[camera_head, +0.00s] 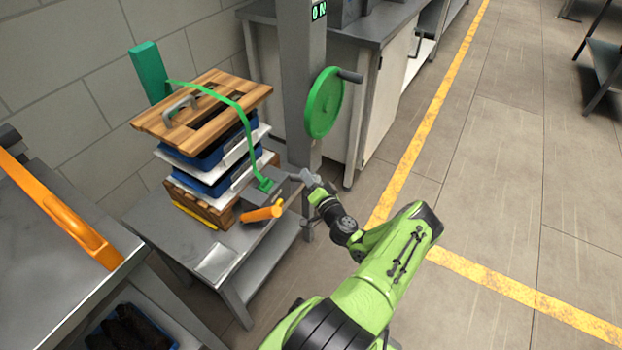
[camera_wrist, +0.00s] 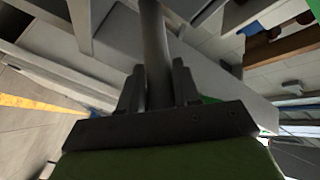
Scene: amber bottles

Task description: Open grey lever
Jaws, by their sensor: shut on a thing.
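The grey lever (camera_head: 303,177) shows in the head view as a short grey piece beside a grey metal block (camera_head: 286,192), low at the front right of the strapped stack. In the wrist view the lever is a round grey bar (camera_wrist: 154,40) running up between my fingers. My gripper (camera_head: 313,187) is shut on it; in the wrist view the two dark fingers (camera_wrist: 158,82) stand on either side of the bar. The lever's far end and its pivot are hard to make out.
An orange handle (camera_head: 263,213) sticks out just left of the block. A green strap (camera_head: 243,115) runs over the wooden pallet stack (camera_head: 205,105). A green handwheel (camera_head: 324,103) is on the grey post (camera_head: 302,60) above.

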